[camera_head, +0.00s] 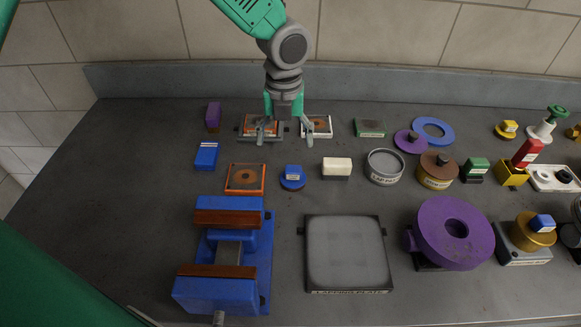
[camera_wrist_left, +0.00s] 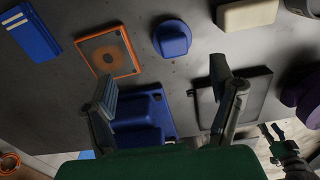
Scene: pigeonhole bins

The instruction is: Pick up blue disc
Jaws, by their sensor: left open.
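A small blue disc (camera_head: 293,178) with a raised blue block and a pale label on top stands on the table, just below my left gripper in the head view. It also shows in the left wrist view (camera_wrist_left: 172,40), above the gap between the fingers. My left gripper (camera_head: 285,131) points down over the table with its fingers apart and nothing held. Its fingers also show in the left wrist view (camera_wrist_left: 165,80). A flat blue ring (camera_head: 418,126) lies farther right. Another gripper (camera_wrist_left: 270,138), seemingly my right one, is small at the lower right of the wrist view.
An orange-framed tile (camera_head: 232,187) and a white block (camera_head: 337,167) flank the blue disc. A blue vise (camera_head: 263,270), a grey tray (camera_head: 308,270) and a purple wheel (camera_head: 430,225) stand nearer the front. Two framed tiles lie beside the left gripper; the right side is crowded.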

